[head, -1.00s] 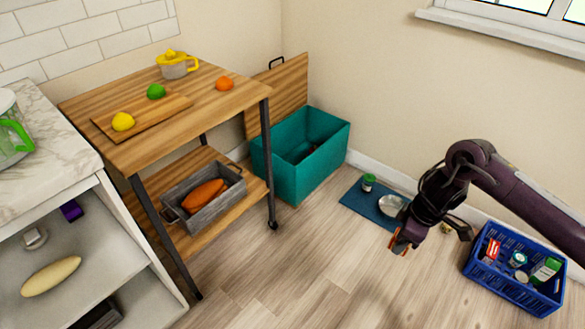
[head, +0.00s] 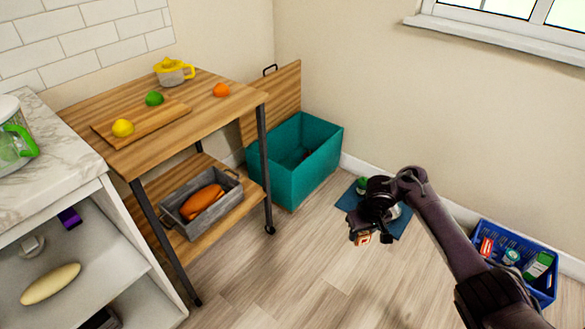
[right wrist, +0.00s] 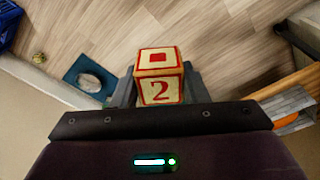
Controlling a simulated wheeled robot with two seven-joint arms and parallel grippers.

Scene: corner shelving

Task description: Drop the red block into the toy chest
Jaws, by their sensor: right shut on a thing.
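The block (right wrist: 160,86), cream with red edges, a red square and a red "2", sits between the fingers of my right gripper (right wrist: 158,90) in the right wrist view. My right gripper (head: 363,238) is shut on it, and a small part of the block shows in the head view. The teal toy chest (head: 292,178) stands against the wall with its wooden lid (head: 283,98) raised. My gripper is to the right of the chest and nearer to the camera. Something dark lies inside the chest, too small to tell. My left gripper is not in view.
A wooden cart (head: 216,116) stands left of the chest, with a grey crate (head: 178,215) on its lower shelf. A blue mat (head: 350,201) with a green-lidded jar and a bowl lies behind my right gripper. A blue basket (head: 545,292) is at the right. The floor in front is clear.

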